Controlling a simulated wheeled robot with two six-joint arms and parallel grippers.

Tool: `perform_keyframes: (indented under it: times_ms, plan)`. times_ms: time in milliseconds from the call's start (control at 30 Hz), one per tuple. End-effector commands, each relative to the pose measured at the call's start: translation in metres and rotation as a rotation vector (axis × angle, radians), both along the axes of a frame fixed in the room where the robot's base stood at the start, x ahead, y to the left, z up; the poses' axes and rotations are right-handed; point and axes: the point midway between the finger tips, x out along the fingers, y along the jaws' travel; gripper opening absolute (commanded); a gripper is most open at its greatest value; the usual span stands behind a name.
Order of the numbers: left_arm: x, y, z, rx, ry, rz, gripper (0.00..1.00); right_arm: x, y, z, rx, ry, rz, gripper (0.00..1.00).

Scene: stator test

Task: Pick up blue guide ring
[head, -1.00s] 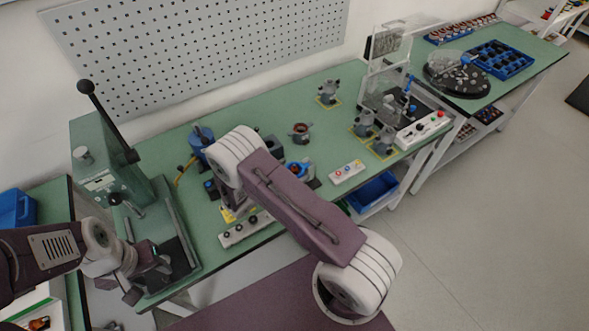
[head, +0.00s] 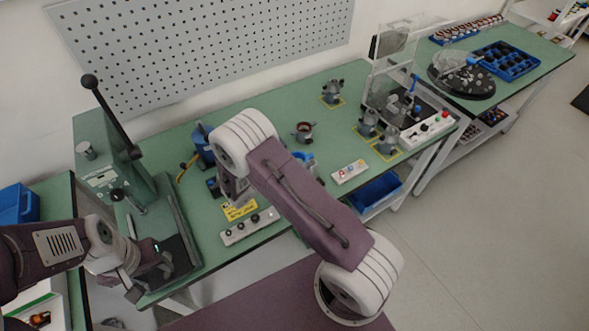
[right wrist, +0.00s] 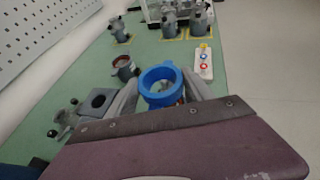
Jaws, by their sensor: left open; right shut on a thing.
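The blue guide ring (right wrist: 150,75) sits between the two grey fingers of my right gripper (right wrist: 160,92) in the right wrist view, and the gripper is shut on it. Green tabletop and a few parts show below and through the ring. My left gripper (head: 148,272) is open and empty at the lower left, in front of the green lever press.
The lever press (head: 125,170) stands at the left. A stator (head: 303,132) stands beyond the ring, with more stators (head: 368,122) on yellow-marked spots. A blue bin (head: 375,192) is below the table edge.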

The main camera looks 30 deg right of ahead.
Motion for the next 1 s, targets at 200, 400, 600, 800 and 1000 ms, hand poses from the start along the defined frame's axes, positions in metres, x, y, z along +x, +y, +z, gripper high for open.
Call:
perform_keyframes:
  times_ms: [200,400,600,800,1000]
  plan:
    - [0.000,0.000,-0.012,0.000,0.000,0.000,0.47,0.003,-0.054,0.027,0.000,-0.002,-0.011,0.15]
    - [0.000,0.000,-0.018,0.000,0.000,0.000,0.47,0.007,-0.095,0.052,-0.002,-0.001,-0.009,0.15]
    - [0.000,0.000,-0.020,0.000,0.000,0.000,0.47,0.010,-0.113,0.064,-0.002,0.001,-0.005,0.15]
    - [0.000,0.000,-0.020,0.000,0.000,0.000,0.47,0.010,-0.114,0.066,-0.001,0.003,-0.003,0.15]
    - [0.000,0.000,-0.020,0.000,0.000,0.000,0.47,0.010,-0.114,0.065,-0.001,0.002,-0.003,0.15]
